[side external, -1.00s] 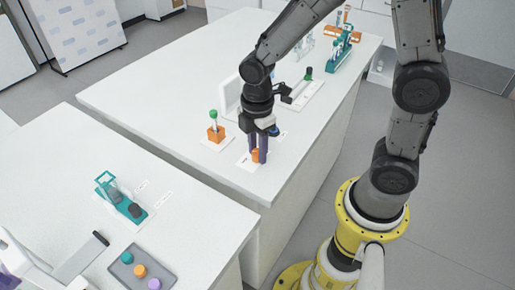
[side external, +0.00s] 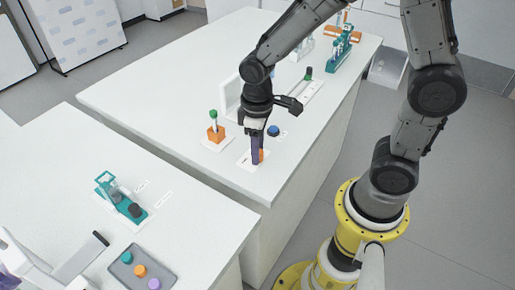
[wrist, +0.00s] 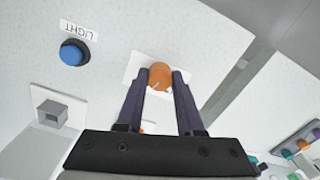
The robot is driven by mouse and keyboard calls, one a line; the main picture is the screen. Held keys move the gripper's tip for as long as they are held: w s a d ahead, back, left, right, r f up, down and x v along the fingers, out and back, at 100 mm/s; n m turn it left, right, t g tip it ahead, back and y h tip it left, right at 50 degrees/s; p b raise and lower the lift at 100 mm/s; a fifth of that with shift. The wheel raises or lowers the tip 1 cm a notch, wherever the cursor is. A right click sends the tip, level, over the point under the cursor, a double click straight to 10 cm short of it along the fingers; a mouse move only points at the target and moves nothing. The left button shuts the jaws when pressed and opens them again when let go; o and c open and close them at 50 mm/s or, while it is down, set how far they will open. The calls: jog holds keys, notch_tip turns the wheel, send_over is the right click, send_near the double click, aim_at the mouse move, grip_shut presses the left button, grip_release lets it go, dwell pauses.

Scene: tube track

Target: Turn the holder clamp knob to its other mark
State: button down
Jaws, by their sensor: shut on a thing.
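An orange knob (wrist: 160,74) sits on a white plate (wrist: 138,66) in the wrist view. My gripper (wrist: 160,80) points down at it, with one dark purple finger on each side, shut on the knob. A small pale mark shows at the knob's lower edge. In the side view my gripper (side external: 257,160) stands over the plate (side external: 243,158) near the bench corner, and the fingers hide most of the knob (side external: 262,156). I cannot read which mark the knob points to.
A blue button (wrist: 74,52) labelled LIGHT (wrist: 77,29) is beside the plate. A teal rack (side external: 342,50) is farther back. A teal device (side external: 122,196) and a grey tray (side external: 142,270) are on the nearer bench.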

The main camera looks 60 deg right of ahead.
jog(key=shift+r+m, duration=0.1)
jog(key=shift+m, duration=1.1)
jog(key=c, duration=0.5)
grip_release()
jog(key=shift+c, duration=0.2)
notch_tip(320, 180, up, 14)
